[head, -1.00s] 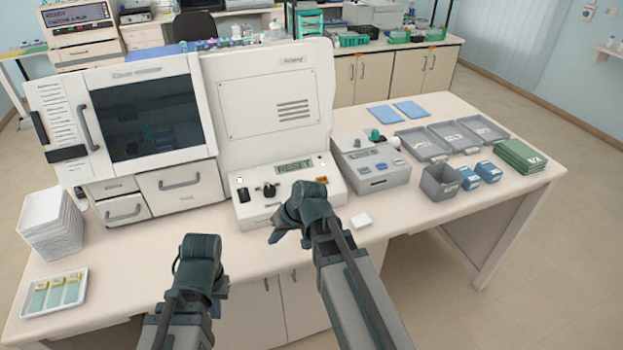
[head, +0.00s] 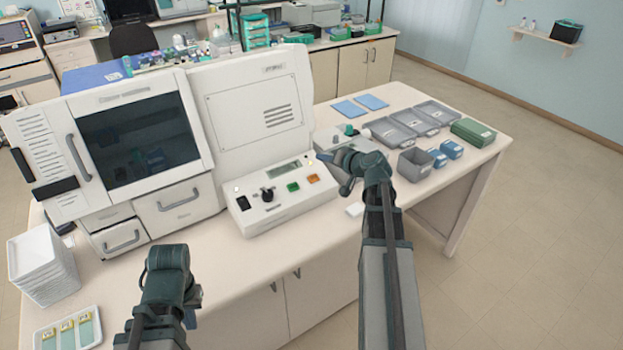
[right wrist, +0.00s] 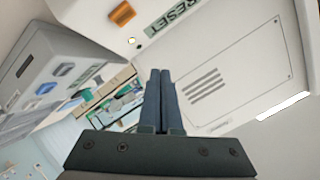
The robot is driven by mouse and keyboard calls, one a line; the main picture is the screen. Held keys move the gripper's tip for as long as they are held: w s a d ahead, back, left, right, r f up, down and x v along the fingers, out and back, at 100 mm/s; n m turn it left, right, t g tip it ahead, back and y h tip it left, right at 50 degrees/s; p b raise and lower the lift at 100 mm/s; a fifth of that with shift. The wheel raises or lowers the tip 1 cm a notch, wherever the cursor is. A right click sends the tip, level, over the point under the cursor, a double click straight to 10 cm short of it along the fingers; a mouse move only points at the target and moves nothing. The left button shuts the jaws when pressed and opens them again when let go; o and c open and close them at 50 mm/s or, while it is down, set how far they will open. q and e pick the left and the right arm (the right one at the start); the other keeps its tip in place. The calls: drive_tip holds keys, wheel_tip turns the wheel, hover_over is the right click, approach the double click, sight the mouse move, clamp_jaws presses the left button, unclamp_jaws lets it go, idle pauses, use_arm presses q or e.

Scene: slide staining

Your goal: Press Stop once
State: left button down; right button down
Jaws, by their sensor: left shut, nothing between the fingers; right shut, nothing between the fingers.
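The white staining machine's control panel (head: 283,205) is in the middle of the head view. It carries a black knob (head: 267,194), a green button (head: 293,187), an orange button (head: 313,178) and a display (head: 283,170). I cannot read which button is Stop. In the right wrist view, the display (right wrist: 172,14) reads RESET beside the orange button (right wrist: 122,13). My right gripper (head: 325,157) is shut and empty near the panel's right end; its closed fingers (right wrist: 160,100) show apart from the orange button. My left gripper (head: 190,316) is shut and empty, low at the table's front.
A grey device (head: 330,140) stands right of the panel, close to my right gripper.

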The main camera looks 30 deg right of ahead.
sight(313, 178)
drive_tip(key=shift+f, duration=0.15)
drive_tip(key=w+f+b, duration=0.1)
drive_tip(key=f+b, duration=0.1)
drive_tip(key=w+f+b, duration=0.1)
drive_tip(key=f+b, duration=0.2)
drive_tip(key=w+f+b, duration=0.1)
drive_tip(key=f+b, duration=0.2)
drive_tip(key=shift+a, duration=0.15)
drive_tip(key=shift+f, duration=0.1)
idle(2.0)
drive_tip(key=shift+w+f+b, duration=0.15)
drive_tip(key=shift+f+b, duration=0.15)
drive_tip(key=shift+b, duration=0.2)
drive_tip(key=shift+w+f+b, duration=0.1)
drive_tip(key=shift+f+b, duration=0.25)
idle(0.4)
drive_tip(key=shift+r, duration=0.1)
drive_tip(key=shift+s+r+p, duration=0.25)
drive_tip(key=shift+r+p, duration=0.4)
drive_tip(key=shift+p, duration=0.1)
